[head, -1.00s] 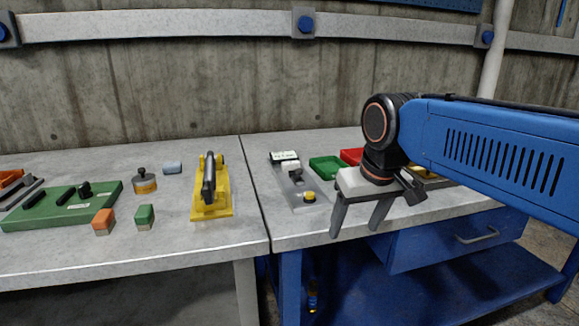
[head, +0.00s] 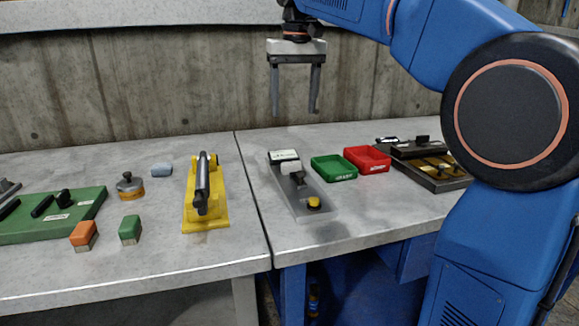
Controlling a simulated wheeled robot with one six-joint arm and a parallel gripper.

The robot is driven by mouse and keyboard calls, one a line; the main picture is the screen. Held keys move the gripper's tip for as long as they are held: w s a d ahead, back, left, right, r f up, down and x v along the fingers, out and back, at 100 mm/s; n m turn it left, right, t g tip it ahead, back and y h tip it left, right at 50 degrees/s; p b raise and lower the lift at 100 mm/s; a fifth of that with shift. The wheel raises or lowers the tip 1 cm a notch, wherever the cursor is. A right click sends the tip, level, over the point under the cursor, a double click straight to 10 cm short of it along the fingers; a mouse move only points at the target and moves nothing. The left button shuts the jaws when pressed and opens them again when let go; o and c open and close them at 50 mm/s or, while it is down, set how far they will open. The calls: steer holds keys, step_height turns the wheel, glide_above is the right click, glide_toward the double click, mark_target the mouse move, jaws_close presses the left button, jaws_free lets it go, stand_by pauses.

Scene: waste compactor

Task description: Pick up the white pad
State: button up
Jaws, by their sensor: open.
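My gripper (head: 294,111) is open and empty. Its two fingers point down, high over the back of the right-hand table, in front of the concrete wall. Below it a grey fixture (head: 309,203) with a yellow button stands on the table. A small white block (head: 292,167) sits on this fixture, behind a dark part and in front of a labelled display (head: 284,155). I cannot tell for sure which of these two blocks is the white pad.
Green (head: 334,168) and red (head: 367,159) trays and a dark fixture (head: 428,164) stand to the right. A yellow stand (head: 206,212), a round brass-coloured weight (head: 130,186), orange (head: 84,235) and green (head: 130,229) blocks and a green board (head: 48,222) are left.

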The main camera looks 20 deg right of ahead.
glide_above(291, 163)
steer(key=s, duration=0.1)
step_height(291, 163, down, 12)
steer(key=shift+s+a+r, duration=0.1)
steer(key=shift+r, duration=0.1)
steer(key=shift+w+f, duration=0.2)
steer(key=shift+f, duration=0.7)
steer(key=shift+w+f, duration=0.15)
steer(key=shift+f, duration=0.8)
steer(key=shift+w+f, duration=0.2)
steer(key=shift+f, duration=0.7)
steer(key=c, duration=1.3)
steer(key=shift+o, duration=0.2)
steer(key=shift+r, duration=0.1)
